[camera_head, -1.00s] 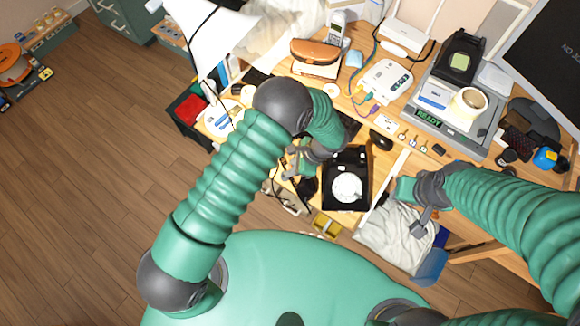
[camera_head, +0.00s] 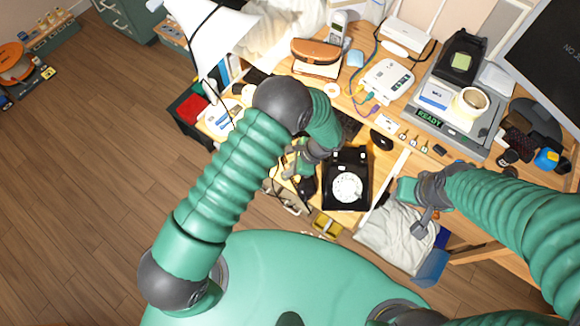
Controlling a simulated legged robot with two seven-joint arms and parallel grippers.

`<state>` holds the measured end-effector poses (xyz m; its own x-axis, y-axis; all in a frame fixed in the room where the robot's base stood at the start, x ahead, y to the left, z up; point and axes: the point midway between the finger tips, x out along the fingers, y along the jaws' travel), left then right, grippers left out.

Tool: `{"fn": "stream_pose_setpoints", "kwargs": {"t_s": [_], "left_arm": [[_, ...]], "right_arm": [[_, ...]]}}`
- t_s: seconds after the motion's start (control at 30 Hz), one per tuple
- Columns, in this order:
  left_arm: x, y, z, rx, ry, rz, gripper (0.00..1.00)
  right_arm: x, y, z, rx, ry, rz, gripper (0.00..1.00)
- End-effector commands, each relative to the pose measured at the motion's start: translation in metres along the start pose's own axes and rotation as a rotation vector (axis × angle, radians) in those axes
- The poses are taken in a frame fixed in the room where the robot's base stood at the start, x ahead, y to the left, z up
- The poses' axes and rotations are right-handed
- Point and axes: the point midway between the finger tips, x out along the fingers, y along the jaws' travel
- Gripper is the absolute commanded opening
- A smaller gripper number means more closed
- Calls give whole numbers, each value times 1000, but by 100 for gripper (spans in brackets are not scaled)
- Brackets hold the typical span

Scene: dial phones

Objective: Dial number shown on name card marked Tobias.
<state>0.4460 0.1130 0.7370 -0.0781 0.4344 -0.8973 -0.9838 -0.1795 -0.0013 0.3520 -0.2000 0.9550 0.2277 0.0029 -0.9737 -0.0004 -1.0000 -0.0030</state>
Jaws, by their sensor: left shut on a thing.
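The black dial phone (camera_head: 347,180) with a white round dial (camera_head: 347,188) sits at the desk's front edge. My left gripper (camera_head: 293,166) is just left of the phone, partly hidden by its own wrist. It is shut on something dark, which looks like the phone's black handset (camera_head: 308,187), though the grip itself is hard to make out. My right gripper (camera_head: 422,212) hangs to the right of the phone, apart from it, over a pale cloth; its finger opening is unclear. I can read no name card marked Tobias in this view.
A grey device with a READY display (camera_head: 430,118) stands right of the phone, with a mug (camera_head: 469,102) on it. A white router (camera_head: 405,37), a brown pouch (camera_head: 316,52) and a monitor (camera_head: 548,60) stand behind. A lamp (camera_head: 208,35) leans in at left.

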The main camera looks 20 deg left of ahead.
Motion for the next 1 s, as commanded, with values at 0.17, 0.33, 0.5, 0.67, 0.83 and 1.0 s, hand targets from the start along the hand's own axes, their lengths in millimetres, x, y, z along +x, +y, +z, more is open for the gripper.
{"fn": "stream_pose_setpoints", "kwargs": {"t_s": [0.17,0.33,0.5,0.67,0.83,1.0], "left_arm": [[0,0,-1,1,3,0,34],[0,0,-1,1,2,0,39],[-1,0,-1,0,2,0,39],[-21,-1,-1,0,4,-3,39],[-68,-2,-2,0,6,-5,39],[-118,-1,-2,0,6,-3,39]], "right_arm": [[0,0,0,0,0,0,39],[0,0,0,0,0,0,39],[0,0,0,0,0,0,39],[0,0,0,0,0,0,39],[1,0,0,0,0,0,39],[2,0,0,0,0,0,39]]}}
